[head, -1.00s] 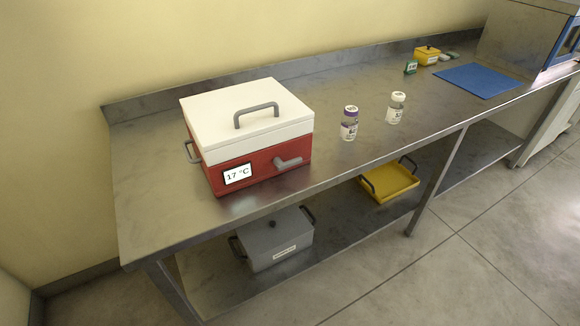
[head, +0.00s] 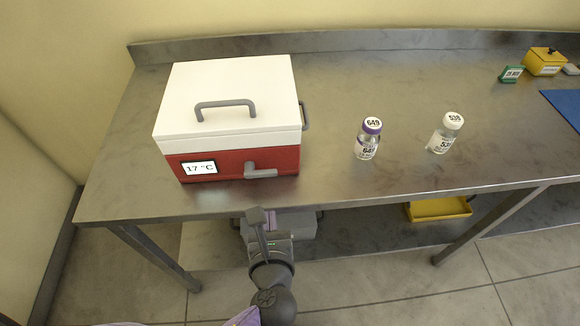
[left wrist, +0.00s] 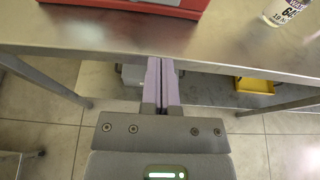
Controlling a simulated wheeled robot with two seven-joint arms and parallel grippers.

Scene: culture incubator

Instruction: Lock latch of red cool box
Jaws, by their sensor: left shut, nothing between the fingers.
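The red cool box (head: 230,162) stands on the steel bench with its white lid (head: 228,95) closed. A display on its front reads 17 °C. The grey latch (head: 260,171) is on the front face, right of the display, with its handle lying sideways to the right. My left gripper (head: 256,216) is in front of the bench's front edge, below and apart from the latch. In the left wrist view its fingers (left wrist: 161,82) are together and empty, and the box's lower front (left wrist: 150,8) shows at the top. The latch is out of that view. My right gripper is not in view.
A purple-capped bottle (head: 368,138) and a white-capped bottle (head: 446,132) stand on the bench right of the box. The bench's front edge (head: 330,208) lies between my gripper and the box. A yellow tray (head: 440,209) and a grey box sit on the lower shelf.

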